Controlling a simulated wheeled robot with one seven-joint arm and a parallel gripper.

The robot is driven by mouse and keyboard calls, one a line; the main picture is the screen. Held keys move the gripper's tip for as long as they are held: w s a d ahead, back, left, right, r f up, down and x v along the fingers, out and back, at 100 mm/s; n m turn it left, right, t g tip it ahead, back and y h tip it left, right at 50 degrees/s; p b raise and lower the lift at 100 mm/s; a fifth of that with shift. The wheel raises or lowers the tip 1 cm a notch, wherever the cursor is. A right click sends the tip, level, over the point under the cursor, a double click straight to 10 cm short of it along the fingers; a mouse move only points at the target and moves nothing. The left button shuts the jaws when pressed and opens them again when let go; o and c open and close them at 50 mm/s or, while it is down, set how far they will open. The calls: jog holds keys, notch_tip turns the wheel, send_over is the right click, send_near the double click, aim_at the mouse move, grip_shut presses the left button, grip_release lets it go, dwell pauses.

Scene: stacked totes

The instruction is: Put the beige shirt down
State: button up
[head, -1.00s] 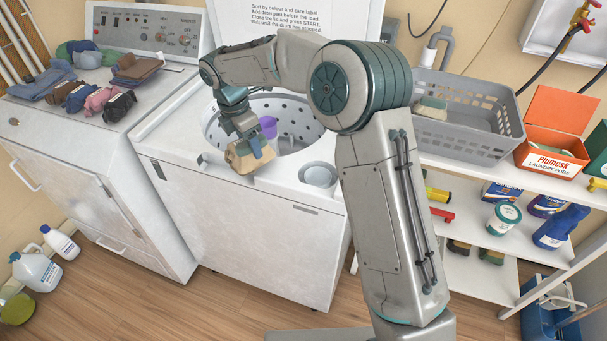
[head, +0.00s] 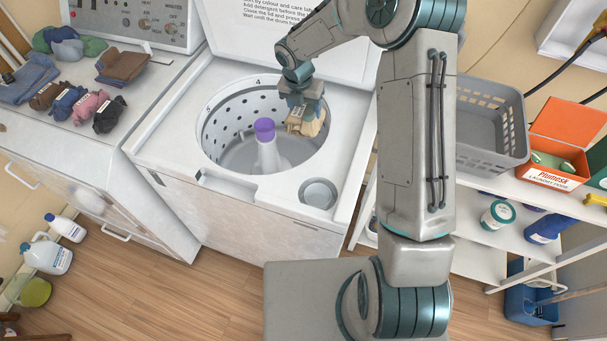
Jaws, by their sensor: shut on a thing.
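The beige shirt (head: 312,127) is a small folded bundle with a pale label on it. My gripper (head: 303,108) is shut on it from above. The shirt hangs at the right inner side of the round opening of the top-loading washer (head: 228,183). I cannot tell whether it touches the drum's rim or wall. The drum (head: 230,130) has a perforated wall and a central post with a purple cap (head: 264,130). No other clothes show in the visible part of the drum.
The washer's lid (head: 255,30) stands open behind. Folded clothes, including a brown one (head: 123,66), lie on the machine at left. A grey basket (head: 492,125) and an orange pod box (head: 558,150) stand on the shelf at right. Bottles (head: 47,254) stand on the floor.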

notch_tip(320, 180, down, 24)
jog(key=b, duration=0.4)
jog(key=shift+s+a+b, duration=0.15)
jog(key=shift+b, duration=0.15)
jog(key=shift+f+b, duration=0.55)
jog(key=shift+c, duration=0.2)
jog(key=shift+f, duration=0.1)
jog(key=o, duration=1.5)
